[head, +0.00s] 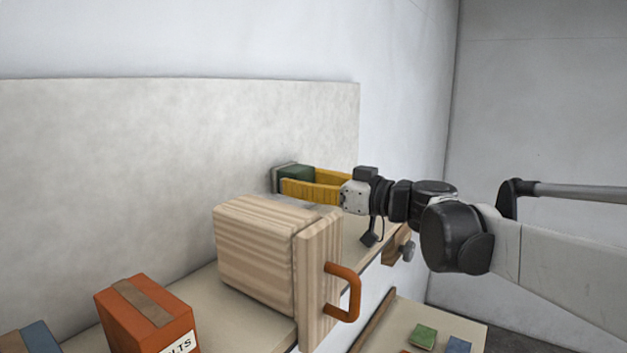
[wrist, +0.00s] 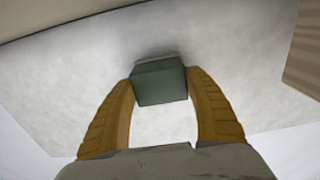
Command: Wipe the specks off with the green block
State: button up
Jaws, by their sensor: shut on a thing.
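The green block (head: 296,172) is held between the yellow fingers of my gripper (head: 290,182). In the wrist view the dark green block (wrist: 160,84) sits between both fingertips, with a pale layer on its far side. That far side is at or very near the grey wall panel (head: 150,150); I cannot tell whether it presses on it. No specks can be made out on the panel in either view. The part of the panel behind the block is hidden.
A striped wooden box (head: 253,245) with an orange handle (head: 349,292) stands on the shelf just below my gripper. An orange box (head: 147,318) is at the lower left. A lower surface at the bottom right holds a small green piece (head: 423,336) and a blue one (head: 457,345).

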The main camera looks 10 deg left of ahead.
jog(key=shift+s+a, duration=0.4)
jog(key=shift+s, duration=0.55)
jog(key=shift+s+a, duration=0.45)
jog(key=shift+s, duration=0.55)
jog(key=shift+s+a, duration=0.4)
jog(key=shift+s, duration=0.55)
jog(key=shift+w+d, duration=1.45)
jog(key=shift+w, duration=2)
jog(key=shift+w+d, duration=1.45)
jog(key=shift+w, duration=2)
jog(key=shift+s+a+b, duration=0.2)
jog(key=shift+s+a, duration=0.75)
jog(key=shift+s, duration=1.35)
jog(key=shift+s+a+b, duration=0.25)
jog(key=shift+s+a, duration=0.7)
jog(key=shift+s, duration=1.3)
jog(key=shift+s+a+b, duration=0.2)
jog(key=shift+s+a, duration=0.75)
jog(key=shift+s, duration=1.35)
jog(key=shift+d, duration=0.1)
jog(key=shift+v, duration=2.9)
jog(key=shift+w+d, duration=0.1)
jog(key=shift+d, duration=0.05)
jog(key=shift+p+v, duration=0.3)
jog(key=shift+v, duration=1.05)
